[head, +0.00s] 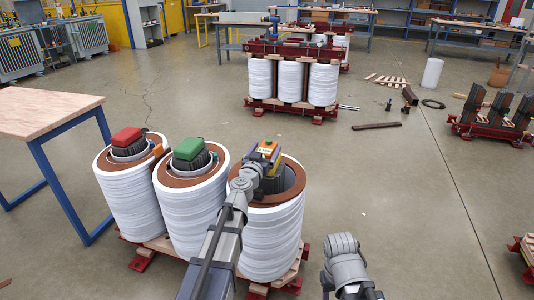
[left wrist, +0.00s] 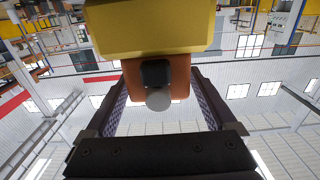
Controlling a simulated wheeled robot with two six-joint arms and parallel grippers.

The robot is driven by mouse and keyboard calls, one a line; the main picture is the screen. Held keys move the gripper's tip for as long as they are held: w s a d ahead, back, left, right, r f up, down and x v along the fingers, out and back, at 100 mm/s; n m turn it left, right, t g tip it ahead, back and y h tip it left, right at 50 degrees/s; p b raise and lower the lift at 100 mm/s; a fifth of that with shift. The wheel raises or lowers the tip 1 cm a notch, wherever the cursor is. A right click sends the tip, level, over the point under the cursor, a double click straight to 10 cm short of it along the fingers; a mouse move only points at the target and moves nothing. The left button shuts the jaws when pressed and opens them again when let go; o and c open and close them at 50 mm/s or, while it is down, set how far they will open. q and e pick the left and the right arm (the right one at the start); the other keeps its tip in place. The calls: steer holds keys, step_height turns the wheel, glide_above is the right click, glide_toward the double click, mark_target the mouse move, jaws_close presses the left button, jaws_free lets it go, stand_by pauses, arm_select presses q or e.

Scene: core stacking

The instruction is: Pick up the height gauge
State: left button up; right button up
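A small yellow and orange block, which I take to be the height gauge (head: 265,150), is at the rim of the rightmost near white coil (head: 270,235) in the head view. My left gripper (head: 258,165) reaches it from below. In the left wrist view its yellow body (left wrist: 150,28) fills the top middle. Its orange part (left wrist: 178,75), with a black and grey knob, spans the gap between the two fingertips of my left gripper (left wrist: 158,85). The fingers appear to touch both its sides. Of my right arm only grey links show, at the bottom of the head view.
Two more white coils stand to the left, with a red block (head: 127,137) and a green block (head: 188,148) on top. A wooden-topped table (head: 45,113) is at the left. A second coil assembly (head: 290,82) stands farther back.

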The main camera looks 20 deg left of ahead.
arm_select(q)
jaws_close()
stand_by(0.5)
